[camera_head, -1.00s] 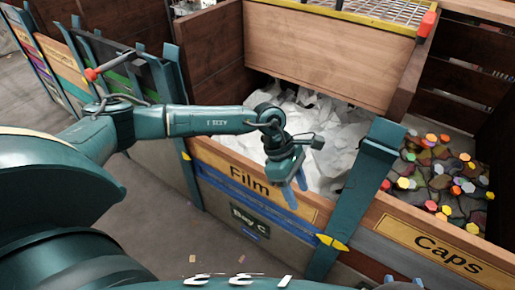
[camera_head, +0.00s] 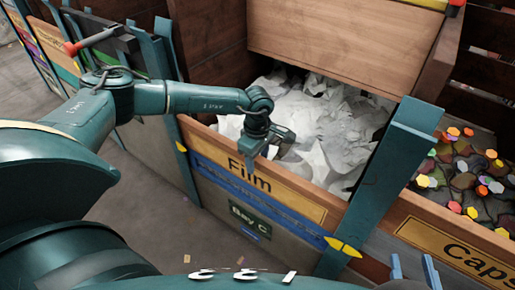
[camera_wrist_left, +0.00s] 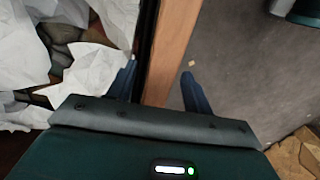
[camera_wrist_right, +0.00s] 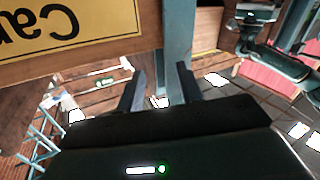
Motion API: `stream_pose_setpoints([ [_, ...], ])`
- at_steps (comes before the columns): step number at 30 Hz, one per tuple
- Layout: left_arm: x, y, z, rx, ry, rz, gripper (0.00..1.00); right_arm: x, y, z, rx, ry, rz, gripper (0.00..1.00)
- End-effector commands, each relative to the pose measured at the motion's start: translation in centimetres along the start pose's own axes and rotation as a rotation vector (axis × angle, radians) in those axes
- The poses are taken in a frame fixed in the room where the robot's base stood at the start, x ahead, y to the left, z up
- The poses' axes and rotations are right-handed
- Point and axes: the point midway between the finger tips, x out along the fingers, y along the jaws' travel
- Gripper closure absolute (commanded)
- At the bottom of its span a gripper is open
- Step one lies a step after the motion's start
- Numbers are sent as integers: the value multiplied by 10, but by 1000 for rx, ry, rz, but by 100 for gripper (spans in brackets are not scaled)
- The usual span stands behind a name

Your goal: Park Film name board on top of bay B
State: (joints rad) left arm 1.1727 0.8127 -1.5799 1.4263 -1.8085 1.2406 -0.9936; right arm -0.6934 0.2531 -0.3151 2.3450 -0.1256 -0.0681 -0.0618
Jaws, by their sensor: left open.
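The Film name board (camera_head: 285,193) is a yellow plate with dark lettering on the front of the bay labelled Bay C (camera_head: 250,220). My left gripper (camera_head: 250,165) is over the bay's front edge by the word Film. In the left wrist view its open fingers (camera_wrist_left: 157,88) stand on either side of the wooden rim (camera_wrist_left: 173,50), with nothing visibly gripped. The board's face does not show in that view. My right gripper (camera_head: 414,270) is low at the right in front of the Caps board; its fingers (camera_wrist_right: 160,90) are apart and empty. No Bay B label is readable.
White film scraps (camera_head: 320,125) fill the bay behind the rim. A teal post (camera_head: 385,180) with a yellow clip stands between the Film and Caps bays. The Caps board (camera_head: 455,250) fronts a bay of coloured caps (camera_head: 465,170). Open floor (camera_head: 150,225) lies at the left.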

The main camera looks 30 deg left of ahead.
Motion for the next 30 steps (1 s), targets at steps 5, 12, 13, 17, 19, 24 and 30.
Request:
stream_pose_setpoints([
  [5, 31, 0, 0, 0, 0, -1, 49, 1, -4, 2, -19, 59, -7, 64],
  [12, 46, 0, 1, 1, 0, 0, 49, 0, -6, -1, -30, 98, -12, 64],
  [13, 46, 0, 1, 1, -1, 1, 49, 0, -6, -1, -30, 100, -12, 64],
  [17, 46, 0, 1, 1, -1, 1, 49, 0, -6, -2, -31, 102, -12, 64],
  [19, 46, 0, 1, 1, -1, 1, 49, 0, -6, -2, -31, 102, -12, 64],
  [24, 46, 0, 1, 1, -1, 1, 59, 0, -6, -2, -31, 102, -12, 64],
  [30, 46, 0, 0, 1, -1, 0, 75, 1, -6, -2, -31, 101, -12, 64],
])
